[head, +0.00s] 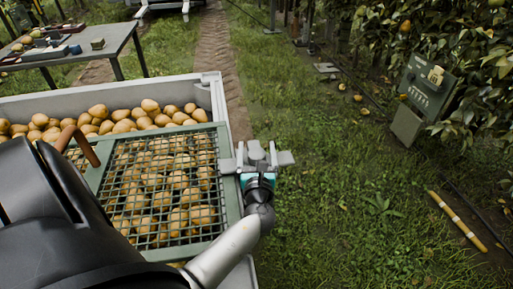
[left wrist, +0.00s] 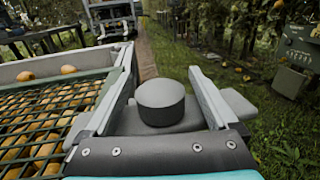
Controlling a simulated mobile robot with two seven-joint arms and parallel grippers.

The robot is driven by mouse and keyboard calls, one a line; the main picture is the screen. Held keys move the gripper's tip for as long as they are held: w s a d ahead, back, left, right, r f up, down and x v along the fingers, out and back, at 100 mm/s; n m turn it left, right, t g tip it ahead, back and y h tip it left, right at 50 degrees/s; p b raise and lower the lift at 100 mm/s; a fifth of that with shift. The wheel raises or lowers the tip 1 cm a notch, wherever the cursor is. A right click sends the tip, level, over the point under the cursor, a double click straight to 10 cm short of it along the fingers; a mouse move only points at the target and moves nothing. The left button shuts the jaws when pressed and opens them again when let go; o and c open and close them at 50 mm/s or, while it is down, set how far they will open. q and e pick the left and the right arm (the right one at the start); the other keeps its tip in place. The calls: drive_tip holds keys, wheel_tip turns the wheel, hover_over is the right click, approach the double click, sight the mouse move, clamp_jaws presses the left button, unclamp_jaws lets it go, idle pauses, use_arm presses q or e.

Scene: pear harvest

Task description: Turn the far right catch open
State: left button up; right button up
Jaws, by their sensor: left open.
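The green mesh lid (head: 148,251) lies over pears in the pale bin (head: 210,84). My left gripper (head: 257,153) is at the lid's right side, near its far right corner. Its two fingers are apart and point away from me. In the left wrist view a dark grey round knob (left wrist: 160,98) sits between the open fingers; it looks like the far right catch, but I cannot tell if a finger touches it. The mesh lid also shows at left in that view (left wrist: 45,120). My right gripper is not in view.
Loose pears (head: 150,106) fill the bin beyond the lid. A brown curved handle (head: 78,143) rises at the lid's left. A table (head: 125,33) stands far left.

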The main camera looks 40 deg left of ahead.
use_arm(q)
drive_tip(key=shift+x, duration=0.8)
drive_tip(key=shift+c, duration=0.4)
clamp_jaws()
